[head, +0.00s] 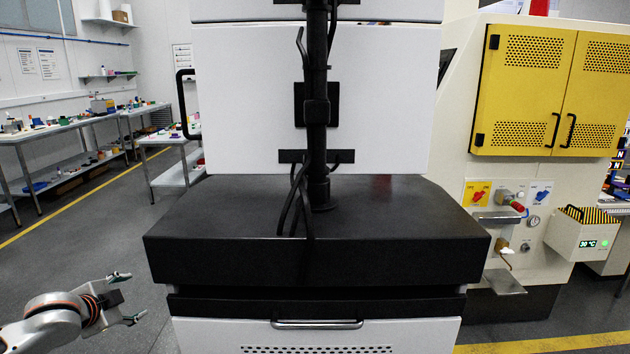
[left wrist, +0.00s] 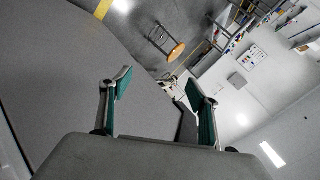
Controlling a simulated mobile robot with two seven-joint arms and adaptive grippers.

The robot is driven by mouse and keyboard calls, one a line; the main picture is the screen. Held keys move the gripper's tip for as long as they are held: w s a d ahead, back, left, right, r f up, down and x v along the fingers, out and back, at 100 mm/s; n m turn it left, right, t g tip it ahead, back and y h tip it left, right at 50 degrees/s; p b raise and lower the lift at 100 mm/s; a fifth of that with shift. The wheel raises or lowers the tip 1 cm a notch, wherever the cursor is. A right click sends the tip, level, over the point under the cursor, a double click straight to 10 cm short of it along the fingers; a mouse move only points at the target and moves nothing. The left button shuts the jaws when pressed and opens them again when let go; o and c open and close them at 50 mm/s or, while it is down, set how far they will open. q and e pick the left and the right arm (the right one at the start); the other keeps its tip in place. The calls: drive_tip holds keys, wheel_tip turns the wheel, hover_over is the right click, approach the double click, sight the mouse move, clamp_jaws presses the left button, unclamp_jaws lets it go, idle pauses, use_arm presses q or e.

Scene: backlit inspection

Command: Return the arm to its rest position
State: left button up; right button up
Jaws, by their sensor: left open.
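My left arm comes in at the lower left of the head view. Its gripper (head: 129,297) is open and empty, with the two fingers apart, over the grey floor and to the left of the black-topped cabinet. In the left wrist view the gripper (left wrist: 158,84) shows its two green-padded fingers spread, with nothing between them. My right arm and gripper are not in either view.
A white cabinet with a thick black top (head: 330,230) fills the middle. A machine with yellow doors (head: 530,90) stands at the right. Workbenches (head: 75,125) line the left wall. Open floor (head: 90,230) lies left of the cabinet. A stool (left wrist: 176,51) shows in the wrist view.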

use_arm(q)
drive_tip(key=s+d+f+g+h, duration=0.1)
drive_tip(key=s+f, duration=1.3)
drive_tip(key=f, duration=0.2)
drive_tip(key=s+d+f+m+g+h, duration=0.1)
drive_tip(key=s+f, duration=0.4)
drive_tip(key=s, duration=0.4)
drive_tip(key=s+d+f+m+g+h, duration=0.15)
drive_tip(key=s+f, duration=0.25)
drive_tip(key=s, duration=0.5)
drive_tip(key=s+d+n+t, duration=0.1)
drive_tip(key=d+n, duration=0.4)
drive_tip(key=d, duration=0.6)
drive_tip(key=d+f+n+t, duration=0.1)
drive_tip(key=d+n, duration=0.4)
drive_tip(key=d, duration=0.6)
drive_tip(key=shift+s+f, duration=0.25)
drive_tip(key=shift+s, duration=0.1)
drive_tip(key=shift+d+t, duration=0.1)
drive_tip(key=shift+t, duration=0.15)
